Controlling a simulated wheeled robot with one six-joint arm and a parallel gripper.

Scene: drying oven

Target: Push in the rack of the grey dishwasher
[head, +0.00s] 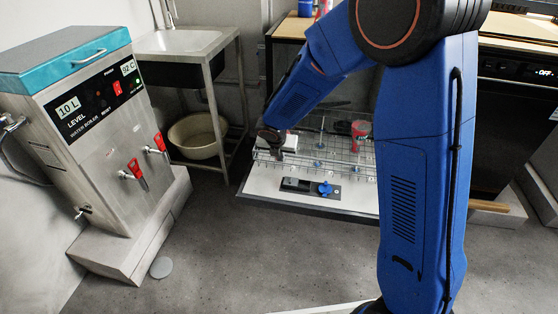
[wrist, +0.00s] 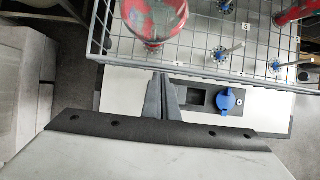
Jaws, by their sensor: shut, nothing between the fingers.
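The grey dishwasher's door (head: 350,203) lies folded down, with its pale inner face up. The wire rack (head: 340,170) is pulled out above the door, and it also shows in the wrist view (wrist: 200,70). A red cup (head: 361,130) stands in the rack. A reddish glass (wrist: 153,22) is in the rack just beyond my fingers. My gripper (head: 277,154) is at the left part of the rack. In the wrist view my gripper (wrist: 161,80) is shut and empty, with its tips close to the rack's front wires; I cannot tell whether they touch. My arm hides part of the dishwasher.
A water boiler (head: 100,130) stands at the left. A sink stand (head: 190,50) with a beige basin (head: 197,135) under it is behind. A black oven (head: 510,110) stands at the right. The grey floor (head: 240,250) before the door is clear.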

